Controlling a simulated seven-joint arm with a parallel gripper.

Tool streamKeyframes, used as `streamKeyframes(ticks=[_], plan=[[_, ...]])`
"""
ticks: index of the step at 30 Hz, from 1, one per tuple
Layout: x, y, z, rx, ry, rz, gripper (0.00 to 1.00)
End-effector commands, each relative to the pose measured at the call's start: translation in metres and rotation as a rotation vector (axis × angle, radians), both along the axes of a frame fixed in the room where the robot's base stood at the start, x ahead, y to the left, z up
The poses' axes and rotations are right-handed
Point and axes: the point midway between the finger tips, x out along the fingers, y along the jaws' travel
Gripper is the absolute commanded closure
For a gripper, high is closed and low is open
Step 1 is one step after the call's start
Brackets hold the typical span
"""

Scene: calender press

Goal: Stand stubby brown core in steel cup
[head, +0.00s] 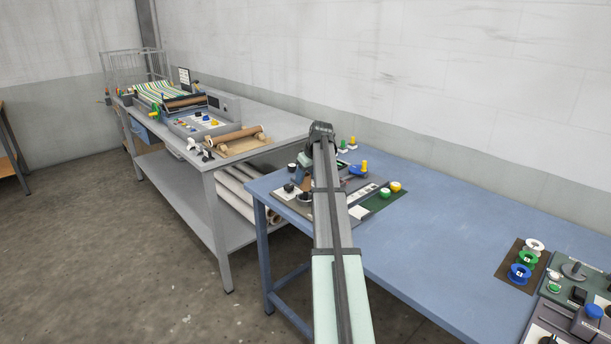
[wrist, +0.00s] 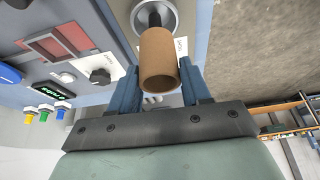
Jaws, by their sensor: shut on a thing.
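The stubby brown core (wrist: 158,50) is a short, hollow cardboard-coloured tube. In the wrist view it sits between the two blue fingers of my gripper (wrist: 158,80), which is shut on it. Its open near end faces the camera. Just beyond its far end is a round steel rim (wrist: 137,16) with a dark middle, which looks like the steel cup. The core overlaps this rim in the picture; I cannot tell whether they touch.
A grey bench (head: 275,122) is at left.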

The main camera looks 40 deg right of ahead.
Motion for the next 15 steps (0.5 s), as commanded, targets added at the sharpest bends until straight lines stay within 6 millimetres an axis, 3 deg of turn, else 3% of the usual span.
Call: streamKeyframes(ticks=[15], plan=[[0.0, 0.0, -0.015, 0.0, 0.0, 0.0, 0.81]])
